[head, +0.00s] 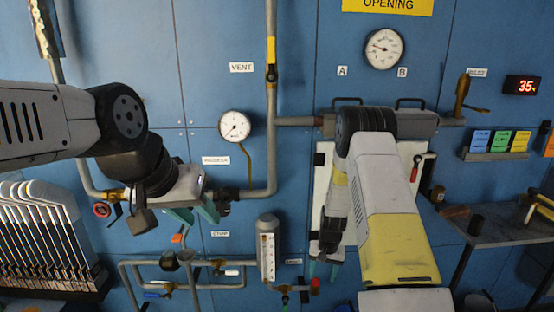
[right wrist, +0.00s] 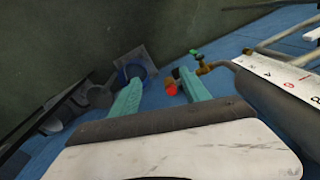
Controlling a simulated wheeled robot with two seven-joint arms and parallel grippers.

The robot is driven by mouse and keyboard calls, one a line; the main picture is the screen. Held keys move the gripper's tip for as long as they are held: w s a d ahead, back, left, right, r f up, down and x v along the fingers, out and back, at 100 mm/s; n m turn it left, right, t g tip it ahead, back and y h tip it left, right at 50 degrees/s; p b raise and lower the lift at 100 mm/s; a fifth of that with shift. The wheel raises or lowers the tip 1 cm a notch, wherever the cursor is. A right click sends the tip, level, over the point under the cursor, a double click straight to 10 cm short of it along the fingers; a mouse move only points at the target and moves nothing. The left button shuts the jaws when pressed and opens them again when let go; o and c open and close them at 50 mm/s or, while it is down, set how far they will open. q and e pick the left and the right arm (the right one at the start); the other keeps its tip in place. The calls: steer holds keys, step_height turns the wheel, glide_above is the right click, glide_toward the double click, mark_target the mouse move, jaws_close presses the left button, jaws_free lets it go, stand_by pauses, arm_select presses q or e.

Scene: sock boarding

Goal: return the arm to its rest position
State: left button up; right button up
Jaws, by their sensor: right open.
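My right arm hangs down in front of the panel in the head view. Its gripper (head: 324,269) points downward with its teal fingertips low beside the flow tube. In the right wrist view my right gripper (right wrist: 163,88) has its two teal fingers apart, with nothing between them. My left gripper (head: 196,213) is in front of the panel at left centre, below the round gauge. Its teal fingers appear spread and empty, partly seen from the side.
The blue panel (head: 218,80) carries gauges (head: 234,126), pipes and a flow tube (head: 267,250) close to the grippers. A rack of sock boards (head: 40,235) stands at left. A shelf (head: 505,235) is at right. The right wrist view shows a blue bucket-like thing (right wrist: 135,69) below.

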steer(key=s+a+r+n+t+y, duration=0.1)
steer(key=s+r, duration=0.1)
steer(key=r, duration=1.2)
steer(key=s+r+t, duration=0.2)
steer(key=s+r, duration=0.1)
steer(key=r, duration=1)
steer(key=s+r+n+t, duration=0.1)
steer(key=s+r, duration=0.7)
steer(key=s, duration=0.2)
steer(key=s+r+n+t, duration=0.1)
steer(key=s+r, duration=0.6)
steer(key=s, duration=0.4)
steer(key=shift+a+r+t+y, duration=0.25)
steer(key=shift+r+t+y, duration=0.05)
steer(key=shift+r+y, duration=0.1)
